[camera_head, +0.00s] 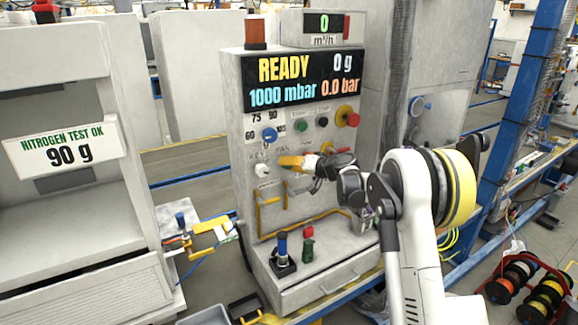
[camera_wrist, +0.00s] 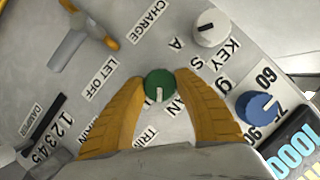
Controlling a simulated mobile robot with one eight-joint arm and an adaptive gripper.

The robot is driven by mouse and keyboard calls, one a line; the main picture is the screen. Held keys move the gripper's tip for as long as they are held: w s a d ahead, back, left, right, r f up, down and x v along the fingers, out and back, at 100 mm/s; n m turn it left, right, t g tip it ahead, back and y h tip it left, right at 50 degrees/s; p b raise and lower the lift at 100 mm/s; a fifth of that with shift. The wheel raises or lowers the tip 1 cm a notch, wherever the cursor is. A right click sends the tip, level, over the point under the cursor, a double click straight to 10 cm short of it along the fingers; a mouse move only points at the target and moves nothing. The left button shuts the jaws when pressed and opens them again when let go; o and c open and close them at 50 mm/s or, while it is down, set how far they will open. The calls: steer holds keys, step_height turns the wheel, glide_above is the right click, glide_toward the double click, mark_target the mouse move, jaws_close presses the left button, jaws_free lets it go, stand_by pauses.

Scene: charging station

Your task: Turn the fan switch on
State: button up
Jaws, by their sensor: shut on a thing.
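The fan switch is a small round green knob (camera_wrist: 158,86) with a white pointer mark, on the light grey panel. In the wrist view its mark points toward the bottom of the picture, and a partly covered label ending in "AN" is beside it. My gripper (camera_wrist: 161,80) has its two yellow fingers on either side of the knob and is shut on it. In the head view my gripper (camera_head: 287,161) reaches the charging station's panel (camera_head: 244,205) from the right and hides the knob.
A white key switch (camera_wrist: 211,29) and a blue knob (camera_wrist: 257,107) sit close to my right finger in the wrist view. A grey lever (camera_wrist: 80,40) is at upper left. The display (camera_head: 303,82) above reads READY, 0 g, 1000 mbar and 0.0 bar.

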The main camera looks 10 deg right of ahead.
steer(key=m+y+b, duration=0.1)
steer(key=m+y, duration=0.1)
steer(key=m, duration=0.1)
steer(key=shift+f, duration=0.1)
steer(key=shift+m+t+y+b, duration=0.35)
steer(key=shift+m+y, duration=0.25)
steer(key=shift+m, duration=0.9)
steer(key=o, duration=1.2)
steer(key=shift+a, duration=0.15)
steer(key=v, duration=1.2)
